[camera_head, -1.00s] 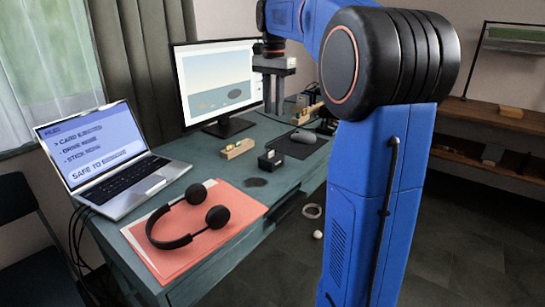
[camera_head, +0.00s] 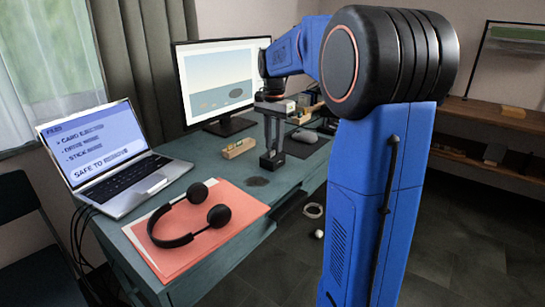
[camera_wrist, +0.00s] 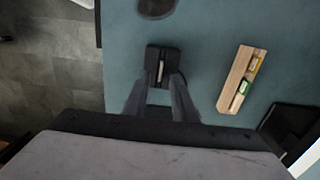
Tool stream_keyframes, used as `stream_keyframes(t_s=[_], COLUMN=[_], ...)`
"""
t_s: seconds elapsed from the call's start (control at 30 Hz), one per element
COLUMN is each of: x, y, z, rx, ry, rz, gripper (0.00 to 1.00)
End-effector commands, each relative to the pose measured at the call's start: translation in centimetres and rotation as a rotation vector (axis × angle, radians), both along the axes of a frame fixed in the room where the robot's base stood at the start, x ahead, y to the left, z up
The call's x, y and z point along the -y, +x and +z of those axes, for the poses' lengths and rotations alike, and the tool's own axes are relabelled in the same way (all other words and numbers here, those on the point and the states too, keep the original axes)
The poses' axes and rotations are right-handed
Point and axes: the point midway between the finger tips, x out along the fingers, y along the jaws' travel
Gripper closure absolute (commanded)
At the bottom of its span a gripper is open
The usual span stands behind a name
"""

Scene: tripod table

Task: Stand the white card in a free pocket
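A small black block (camera_head: 272,162) stands on the teal desk, and it also shows in the wrist view (camera_wrist: 152,54). A thin pale edge, which looks like the white card (camera_wrist: 160,71), stands up from its slot. My gripper (camera_head: 273,149) points down at the block with its fingers apart. In the wrist view my gripper's fingers (camera_wrist: 162,82) lie on either side of the card's edge; I cannot tell whether they touch it. The wooden pocket holder (camera_head: 238,148) is to the left. In the wrist view the holder (camera_wrist: 233,83) has a yellow and a green piece in it.
A laptop (camera_head: 110,160), headphones (camera_head: 190,218) on a coral folder (camera_head: 235,205), and a monitor (camera_head: 222,80) occupy the desk (camera_head: 205,155). A dark mat (camera_head: 305,147) lies to the right. Desk between block and holder is clear.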

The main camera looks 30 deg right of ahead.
Motion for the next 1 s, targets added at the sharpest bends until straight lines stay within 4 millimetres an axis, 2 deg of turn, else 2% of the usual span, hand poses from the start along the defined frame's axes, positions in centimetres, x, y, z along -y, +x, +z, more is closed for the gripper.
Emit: stream_keyframes(t_s=[0.13, 0.4, 0.47, 0.5, 0.53, 1.0], x=[0.0, 0.0, 0.0, 0.0, 0.0, 0.0], y=[0.0, 0.0, 0.0, 0.0, 0.0, 0.0], z=[-1.4, -1.6, -1.6, -1.6, -1.6, -1.3], rx=[-0.001, 0.000, 0.000, 0.000, 0.000, 0.001], ry=[0.000, 0.000, 0.000, 0.000, 0.000, -0.001], rz=[0.000, 0.000, 0.000, 0.000, 0.000, 0.000], gripper=[0.75, 0.75, 0.87, 0.97, 1.00, 1.00])
